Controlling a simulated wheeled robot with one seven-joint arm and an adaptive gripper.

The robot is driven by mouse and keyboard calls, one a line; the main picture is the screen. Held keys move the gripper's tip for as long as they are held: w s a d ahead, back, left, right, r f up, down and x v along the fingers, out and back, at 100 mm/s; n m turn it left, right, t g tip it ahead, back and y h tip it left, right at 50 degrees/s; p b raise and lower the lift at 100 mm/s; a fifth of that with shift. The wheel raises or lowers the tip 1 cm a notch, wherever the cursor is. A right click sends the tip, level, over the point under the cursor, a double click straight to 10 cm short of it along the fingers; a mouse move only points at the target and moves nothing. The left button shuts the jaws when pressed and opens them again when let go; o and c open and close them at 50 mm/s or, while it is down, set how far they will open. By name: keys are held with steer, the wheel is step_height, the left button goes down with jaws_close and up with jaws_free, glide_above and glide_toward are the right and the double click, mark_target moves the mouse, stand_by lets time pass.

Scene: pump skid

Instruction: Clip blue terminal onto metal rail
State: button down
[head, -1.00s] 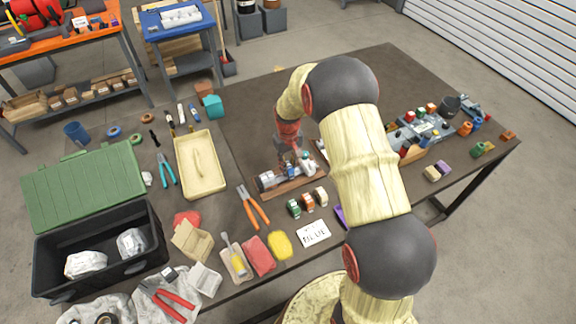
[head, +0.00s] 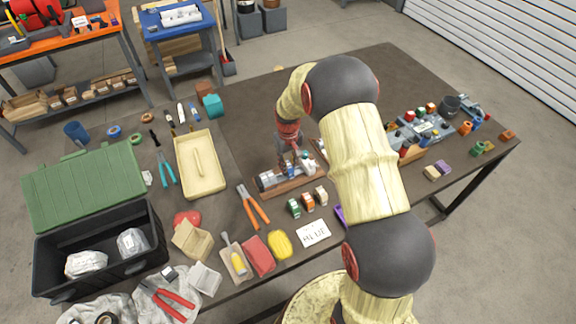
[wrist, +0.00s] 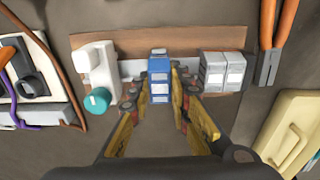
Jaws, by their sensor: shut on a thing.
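The blue terminal (wrist: 159,72) is upright between the fingertips of my gripper (wrist: 160,92) in the wrist view. My gripper is shut on it. The blue terminal is in line with the metal rail (wrist: 132,68), which shows as a pale strip on a brown board (wrist: 190,39). It is over or against the rail; I cannot tell whether it touches or is seated, as the terminal hides that spot. In the head view, my gripper (head: 292,163) is low over the board (head: 290,189), and the blue terminal is only a small patch.
Grey terminals (wrist: 222,71) sit right of the blue one, with a gap. A white part with a teal knob (wrist: 96,100) is on the left. Orange-handled pliers (head: 252,206) and several coloured terminals (head: 308,202) lie close to the board. A beige tray (head: 180,166) stands left.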

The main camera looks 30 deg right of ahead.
steer(key=shift+f+b, duration=0.45)
steer(key=shift+f, duration=0.55)
stand_by(0.4)
steer(key=c, duration=1.6)
jaws_free()
step_height(320, 180, up, 12)
